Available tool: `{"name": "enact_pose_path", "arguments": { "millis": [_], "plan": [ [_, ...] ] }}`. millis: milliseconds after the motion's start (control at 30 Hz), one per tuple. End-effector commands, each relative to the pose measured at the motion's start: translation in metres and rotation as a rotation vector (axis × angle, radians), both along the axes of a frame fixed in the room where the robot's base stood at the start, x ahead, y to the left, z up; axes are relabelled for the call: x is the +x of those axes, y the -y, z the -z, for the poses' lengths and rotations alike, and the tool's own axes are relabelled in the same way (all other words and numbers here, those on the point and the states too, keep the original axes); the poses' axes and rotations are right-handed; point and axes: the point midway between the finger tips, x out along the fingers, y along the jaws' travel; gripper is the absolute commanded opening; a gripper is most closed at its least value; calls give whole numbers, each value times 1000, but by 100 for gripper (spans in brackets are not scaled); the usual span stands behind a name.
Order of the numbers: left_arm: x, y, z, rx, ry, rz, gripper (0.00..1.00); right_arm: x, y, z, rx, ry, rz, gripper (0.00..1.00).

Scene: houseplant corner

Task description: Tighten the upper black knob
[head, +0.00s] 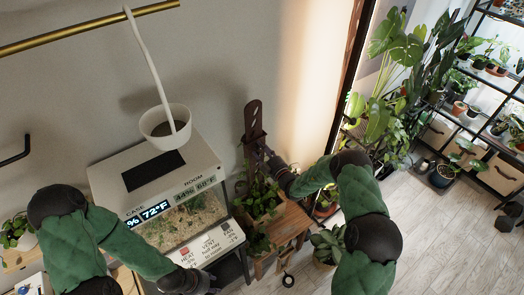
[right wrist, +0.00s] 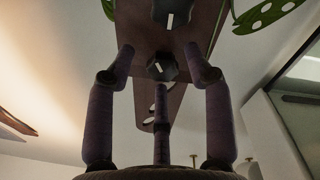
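A dark wooden post (head: 254,121) with slots stands behind the plants in the head view. The right wrist view shows two black knobs with white marks on its brown board: one knob (right wrist: 162,68) between my fingertips, and another (right wrist: 172,12) at the picture's top edge. Which is the upper one is hard to tell from this close view. My right gripper (head: 271,162) is at the post; its three fingers (right wrist: 160,60) are spread around the nearer knob, with gaps at the sides. My left gripper (head: 207,283) is low, in front of the terrarium case; its fingers are unclear.
Leafy plants (head: 262,195) on a wooden stand (head: 291,222) are close below my right gripper. A holed green leaf (right wrist: 268,14) is near the board. Floor is open at right.

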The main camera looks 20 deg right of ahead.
Motion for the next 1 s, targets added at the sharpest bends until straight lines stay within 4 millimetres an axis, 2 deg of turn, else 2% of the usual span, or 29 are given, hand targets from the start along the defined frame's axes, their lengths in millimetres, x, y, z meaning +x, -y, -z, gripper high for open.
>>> {"name": "enact_pose_path", "arguments": {
  "millis": [267,367,700,900,1000],
  "plan": [
    [0,0,0,0,0,0,40,-8,2,1,0,-2,-1,52],
    [0,0,0,0,0,0,40,-22,7,1,0,-2,-1,52],
    [0,0,0,0,0,0,40,-85,26,3,1,-3,2,52],
    [0,0,0,0,0,0,40,-108,33,4,1,-2,1,52],
    [0,0,0,0,0,0,40,-113,35,4,0,-1,1,52]
  ]
}}
